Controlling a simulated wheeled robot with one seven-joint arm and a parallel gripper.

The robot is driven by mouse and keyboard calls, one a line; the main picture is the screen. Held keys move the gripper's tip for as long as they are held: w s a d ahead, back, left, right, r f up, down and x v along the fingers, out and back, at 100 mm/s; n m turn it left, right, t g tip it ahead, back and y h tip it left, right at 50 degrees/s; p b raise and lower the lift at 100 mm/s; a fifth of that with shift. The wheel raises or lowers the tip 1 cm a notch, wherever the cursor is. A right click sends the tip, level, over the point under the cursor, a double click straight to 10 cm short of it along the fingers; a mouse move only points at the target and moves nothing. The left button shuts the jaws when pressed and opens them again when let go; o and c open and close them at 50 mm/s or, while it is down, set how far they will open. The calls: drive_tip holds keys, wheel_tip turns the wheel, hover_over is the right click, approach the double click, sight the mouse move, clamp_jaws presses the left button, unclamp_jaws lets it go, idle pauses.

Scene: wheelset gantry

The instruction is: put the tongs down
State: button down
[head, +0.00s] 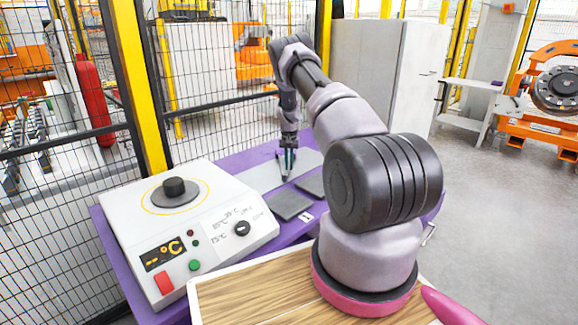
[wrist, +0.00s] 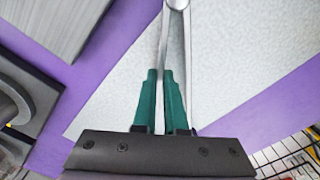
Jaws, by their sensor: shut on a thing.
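My gripper (head: 289,141) reaches down over the far part of the purple table (head: 233,163). It is shut on the tongs (head: 285,165), which hang below it, tips down. In the wrist view, the tongs (wrist: 172,50) show slim metal arms running up the picture from green parts just beyond the dark gripper body (wrist: 160,152). A pale grey speckled surface (wrist: 240,50) lies under the tongs. I cannot tell whether the tongs touch it.
A white heater unit (head: 212,205) with dial and buttons stands left on the table. Two dark grey plates (head: 289,205) (head: 313,184) lie in front of the tongs. A wire fence (head: 220,100) stands behind. Wooden boards (head: 250,300) are nearest me.

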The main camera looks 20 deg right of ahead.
drive_tip(key=shift+f, duration=0.25)
drive_tip(key=c, duration=1)
unclamp_jaws()
drive_tip(key=s+a+r+t, duration=0.1)
drive_tip(key=s+a+r, duration=0.1)
drive_tip(key=r, duration=1.1)
drive_tip(key=s+a+r+t, duration=0.1)
drive_tip(key=a+r, duration=0.1)
drive_tip(key=r, duration=1.2)
drive_tip(key=s+a+r+t+y, duration=0.1)
drive_tip(key=s+a+r, duration=0.3)
drive_tip(key=s+r, duration=0.3)
drive_tip(key=s+a+r+t, duration=0.1)
drive_tip(key=s+a+r, duration=0.35)
drive_tip(key=r, duration=0.35)
drive_tip(key=s+a+r+n+t, duration=0.1)
drive_tip(key=s+a+r, duration=0.25)
drive_tip(key=s, duration=0.45)
drive_tip(key=s+a+r, duration=0.2)
drive_tip(key=s+r, duration=0.2)
drive_tip(key=s, duration=0.3)
drive_tip(key=s+a, duration=0.1)
drive_tip(key=s, duration=0.4)
drive_tip(key=s+a+f+t, duration=0.1)
drive_tip(key=s, duration=0.4)
drive_tip(key=s+a+n+t+y, duration=0.1)
drive_tip(key=s, duration=0.4)
drive_tip(key=shift+s+a+f, duration=0.15)
drive_tip(key=shift+a+f, duration=0.05)
drive_tip(key=shift+a, duration=0.2)
